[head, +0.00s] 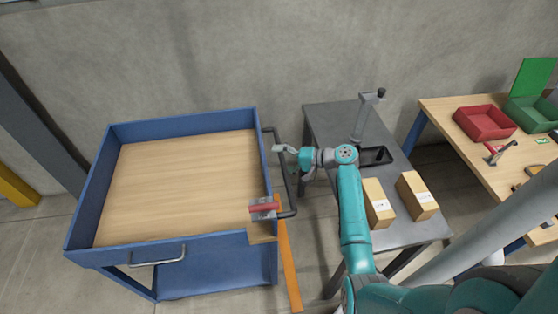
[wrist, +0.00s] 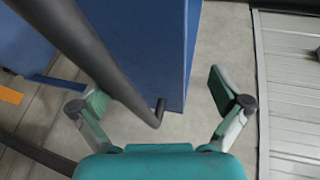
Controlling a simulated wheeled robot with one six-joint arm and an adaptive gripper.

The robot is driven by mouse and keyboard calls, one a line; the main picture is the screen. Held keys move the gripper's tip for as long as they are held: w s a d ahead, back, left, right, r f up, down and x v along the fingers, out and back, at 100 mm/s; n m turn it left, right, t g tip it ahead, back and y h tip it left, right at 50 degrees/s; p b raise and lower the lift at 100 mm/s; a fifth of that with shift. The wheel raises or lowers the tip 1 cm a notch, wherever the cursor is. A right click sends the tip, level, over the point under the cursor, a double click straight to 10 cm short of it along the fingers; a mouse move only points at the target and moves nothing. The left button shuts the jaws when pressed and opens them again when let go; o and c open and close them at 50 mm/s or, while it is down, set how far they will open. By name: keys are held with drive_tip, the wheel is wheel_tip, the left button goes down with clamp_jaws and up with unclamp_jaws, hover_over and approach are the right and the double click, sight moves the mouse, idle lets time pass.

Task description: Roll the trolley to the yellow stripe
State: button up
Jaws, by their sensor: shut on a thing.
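The blue trolley (head: 180,121) with a wooden top stands at the left in the head view; its blue side panel (wrist: 150,45) fills the top of the wrist view. Its dark handle bar (head: 285,178) runs along its right side and crosses the wrist view's upper left (wrist: 85,45). My gripper (head: 284,148) is at the handle's far part, shut on the bar; in the wrist view the fingers (wrist: 157,100) stand wide around it. An orange-yellow stripe (head: 288,255) lies on the floor just right of the trolley, partly hidden by it.
A red-handled item (head: 264,207) sits at the trolley's right edge. A grey table (head: 393,228) with two cardboard boxes stands close on the right. A wooden bench (head: 446,112) with red and green bins is beyond. A wall runs behind.

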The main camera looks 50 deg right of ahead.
drive_tip(key=shift+r, duration=0.4)
drive_tip(key=shift+s+r, duration=0.1)
drive_tip(key=shift+r, duration=0.1)
drive_tip(key=shift+c, duration=0.2)
drive_tip(key=shift+s+d, duration=0.35)
drive_tip(key=shift+s, duration=0.2)
drive_tip(key=shift+c, duration=0.5)
drive_tip(key=shift+o, duration=0.7)
drive_tip(key=shift+v, duration=2.05)
drive_tip(key=shift+s+d, duration=0.15)
drive_tip(key=shift+s, duration=0.2)
drive_tip(key=shift+c, duration=0.8)
drive_tip(key=shift+s+d+f, duration=0.1)
drive_tip(key=shift+s, duration=0.1)
drive_tip(key=c, duration=0.3)
drive_tip(key=shift+f+v, duration=0.25)
drive_tip(key=shift+v, duration=1.2)
drive_tip(key=shift+f+v, duration=0.2)
drive_tip(key=shift+v, duration=1.25)
drive_tip(key=shift+s, duration=0.2)
